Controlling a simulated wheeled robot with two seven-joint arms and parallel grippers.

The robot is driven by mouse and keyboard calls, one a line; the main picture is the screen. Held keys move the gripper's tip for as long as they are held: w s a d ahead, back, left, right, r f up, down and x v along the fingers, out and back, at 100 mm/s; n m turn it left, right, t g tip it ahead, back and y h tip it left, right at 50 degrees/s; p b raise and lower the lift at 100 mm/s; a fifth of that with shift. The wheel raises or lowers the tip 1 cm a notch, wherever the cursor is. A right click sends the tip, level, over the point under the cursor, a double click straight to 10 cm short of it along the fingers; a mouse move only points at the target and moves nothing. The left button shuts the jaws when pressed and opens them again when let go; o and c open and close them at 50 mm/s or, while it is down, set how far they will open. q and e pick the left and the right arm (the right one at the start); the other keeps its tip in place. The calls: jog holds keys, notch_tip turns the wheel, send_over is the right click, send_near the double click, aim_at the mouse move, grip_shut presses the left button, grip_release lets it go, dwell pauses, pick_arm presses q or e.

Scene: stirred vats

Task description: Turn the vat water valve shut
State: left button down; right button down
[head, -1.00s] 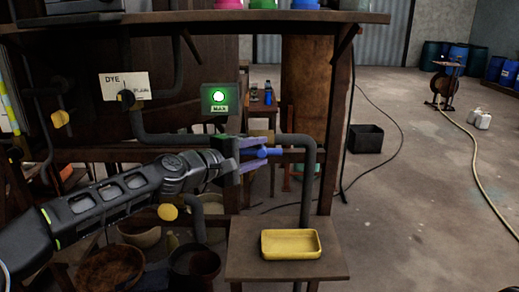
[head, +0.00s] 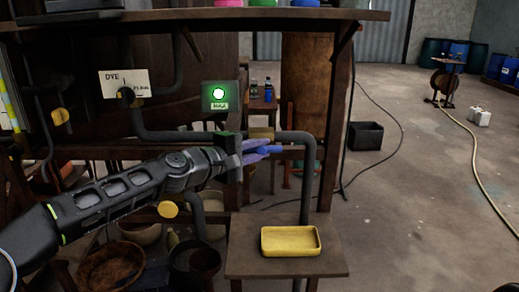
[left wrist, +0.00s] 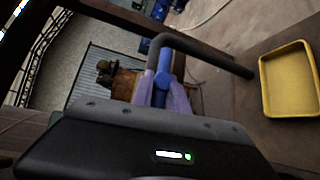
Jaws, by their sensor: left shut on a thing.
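The water valve has a brass-coloured body (head: 262,133) on the grey pipe and a blue lever handle (head: 273,149). My left gripper (head: 262,149) is shut on this blue handle, with its purple fingers on either side of it. In the head view the handle points right, just below the valve body. In the left wrist view the blue handle (left wrist: 164,66) stands between the two fingers (left wrist: 162,95), in front of the bent grey pipe. The fingers hide part of the handle. My right gripper is in neither view.
A green lamp box (head: 219,97) glows above the gripper. The grey pipe (head: 308,180) bends down past a yellow tray (head: 290,241) on a small wooden table (head: 242,259). Wooden posts and a shelf (head: 200,17) frame the space. Open floor lies to the right.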

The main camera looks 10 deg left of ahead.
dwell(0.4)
